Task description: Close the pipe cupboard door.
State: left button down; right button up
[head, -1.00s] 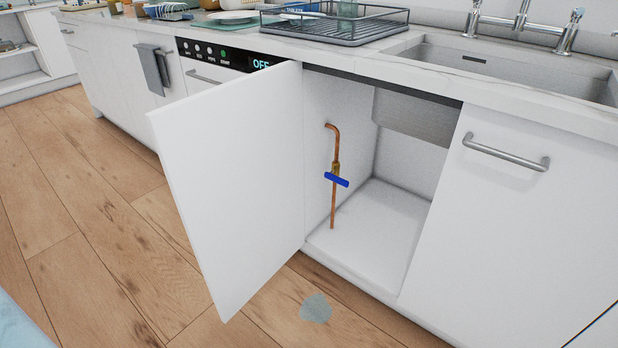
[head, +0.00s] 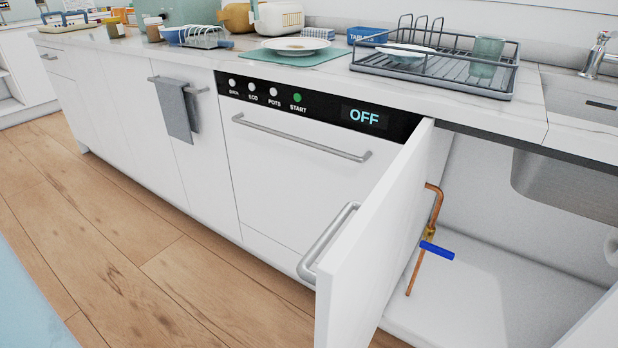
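The pipe cupboard door (head: 375,240) is white and stands wide open, swung out from its hinge side next to the dishwasher. Its silver bar handle (head: 327,243) is on the outer face, towards the left. Inside the open cupboard (head: 470,285) a copper pipe (head: 416,270) carries a brass valve with a blue lever (head: 437,250). The door's lower part is cut off by the bottom edge of the picture. Neither of my grippers shows.
The dishwasher (head: 290,180), marked OFF, is shut left of the door. A grey towel (head: 177,110) hangs further left. The counter above holds a dish rack (head: 435,80) and a plate on a teal mat (head: 330,58). The wooden floor (head: 150,260) at left is clear.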

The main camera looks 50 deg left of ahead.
aim_at(353, 282)
jog(key=k+j, duration=0.1)
jog(key=j, duration=1.2)
jog(key=k, duration=0.05)
